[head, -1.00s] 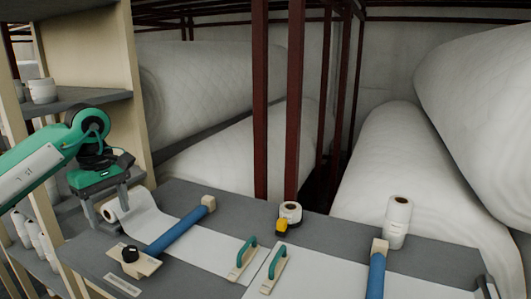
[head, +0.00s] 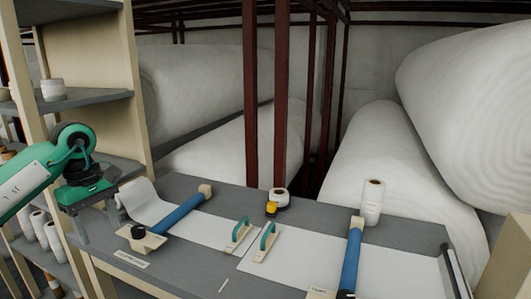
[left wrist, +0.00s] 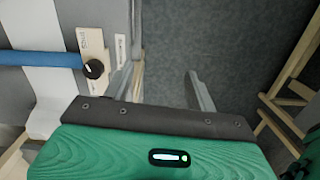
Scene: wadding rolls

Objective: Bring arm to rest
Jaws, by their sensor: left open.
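My left arm comes in from the left in the head view, green and white. My left gripper (head: 98,228) is open and empty at the left end of the work table (head: 185,262), near the white roll end. In the left wrist view its two grey fingers (left wrist: 160,72) stand apart, with dark grey floor between and beyond them. The table's edge runs close by the left finger there. My right gripper is in neither view.
The table holds blue bars (head: 180,213) over white sheets, green-handled tools (head: 238,233), a yellow tape measure (head: 271,209) and a small upright roll (head: 373,203). Shelves (head: 85,97) stand behind my left arm. Large wadding rolls (head: 372,150) lie in a dark red rack (head: 280,110).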

